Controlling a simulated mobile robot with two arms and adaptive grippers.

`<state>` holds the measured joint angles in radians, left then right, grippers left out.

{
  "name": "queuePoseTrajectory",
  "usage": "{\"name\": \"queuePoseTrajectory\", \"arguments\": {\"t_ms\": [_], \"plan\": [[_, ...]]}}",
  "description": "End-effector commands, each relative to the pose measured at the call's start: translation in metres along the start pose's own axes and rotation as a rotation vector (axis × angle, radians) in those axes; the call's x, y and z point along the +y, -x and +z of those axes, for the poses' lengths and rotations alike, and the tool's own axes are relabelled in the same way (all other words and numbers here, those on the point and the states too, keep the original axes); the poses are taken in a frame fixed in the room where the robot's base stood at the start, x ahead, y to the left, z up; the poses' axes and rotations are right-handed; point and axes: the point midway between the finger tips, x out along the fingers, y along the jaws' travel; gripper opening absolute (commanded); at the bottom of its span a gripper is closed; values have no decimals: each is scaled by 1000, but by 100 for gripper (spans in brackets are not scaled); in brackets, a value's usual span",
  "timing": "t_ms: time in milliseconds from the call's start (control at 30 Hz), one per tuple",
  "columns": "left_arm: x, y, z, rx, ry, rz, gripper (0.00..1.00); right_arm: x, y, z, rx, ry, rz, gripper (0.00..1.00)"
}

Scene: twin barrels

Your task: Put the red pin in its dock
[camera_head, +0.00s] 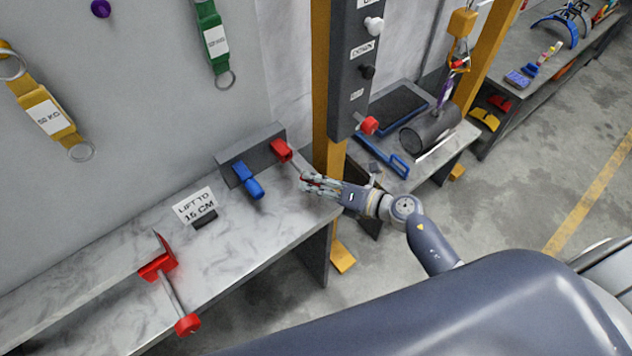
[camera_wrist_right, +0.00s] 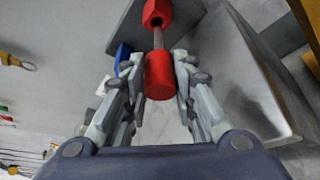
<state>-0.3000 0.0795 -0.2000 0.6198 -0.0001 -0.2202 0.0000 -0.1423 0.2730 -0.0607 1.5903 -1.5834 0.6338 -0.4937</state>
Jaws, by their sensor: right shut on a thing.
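My right gripper (camera_head: 318,183) is at the right end of the marble bench and is shut on the red pin's knob. In the right wrist view the red knob (camera_wrist_right: 159,75) sits between the fingers of my right gripper (camera_wrist_right: 161,85). A thin metal shaft (camera_wrist_right: 158,39) runs from the knob to a red socket piece (camera_wrist_right: 157,12) on a grey block. The head view shows this red piece (camera_head: 281,150) beside a blue one (camera_head: 247,181) on the grey block (camera_head: 262,146). How deep the shaft sits in the red piece cannot be told. My left gripper is out of view.
A red bracket (camera_head: 158,262) with a rod and red knob (camera_head: 187,324) is at the bench's front left. A yellow post (camera_head: 322,80) rises close beside my right gripper.

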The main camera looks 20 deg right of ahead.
Motion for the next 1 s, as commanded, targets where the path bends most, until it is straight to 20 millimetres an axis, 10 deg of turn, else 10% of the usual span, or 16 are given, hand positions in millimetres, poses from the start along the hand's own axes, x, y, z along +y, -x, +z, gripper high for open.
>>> {"name": "queuePoseTrajectory", "arguments": {"t_ms": [1000], "plan": [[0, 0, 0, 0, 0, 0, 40, 0, -23, 11, 0, 1, 0, 0]]}}
